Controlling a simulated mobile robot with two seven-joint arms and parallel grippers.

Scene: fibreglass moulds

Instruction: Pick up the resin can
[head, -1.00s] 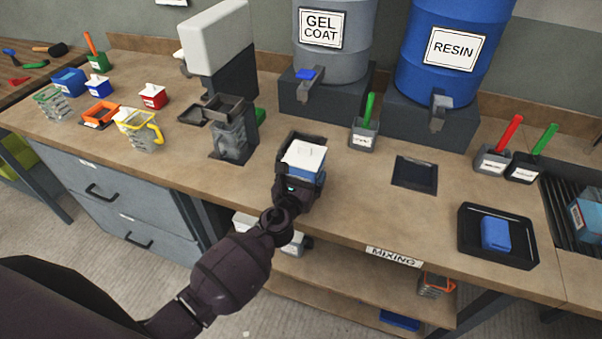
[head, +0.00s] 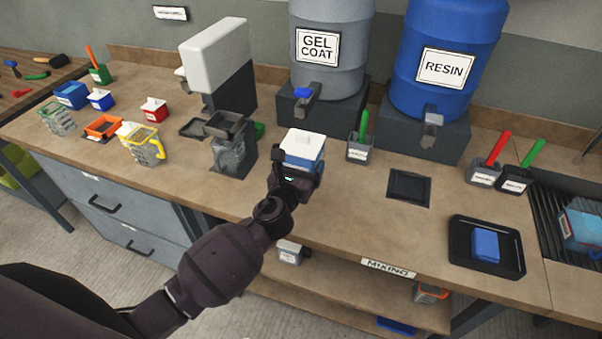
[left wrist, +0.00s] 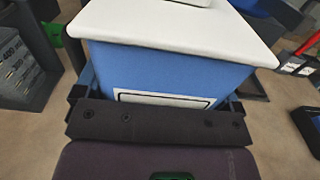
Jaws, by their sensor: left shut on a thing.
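The resin can is a blue box-shaped can (head: 302,156) with a white lid, in the middle of the head view. My left gripper (head: 294,178) is shut on it from the front, and the can appears upright. In the left wrist view the blue can (left wrist: 165,75) fills the middle, with a finger of the gripper on each side and its white-and-black label partly hidden by the gripper. Whether its base is clear of the bench is hidden. My right gripper is not in view.
The blue RESIN drum (head: 445,65) and grey GEL COAT drum (head: 330,50) stand behind. A grey jug (head: 232,155) is close on the left. An empty dark square pad (head: 408,187) lies to the right, and a black tray (head: 486,262) holds a blue block.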

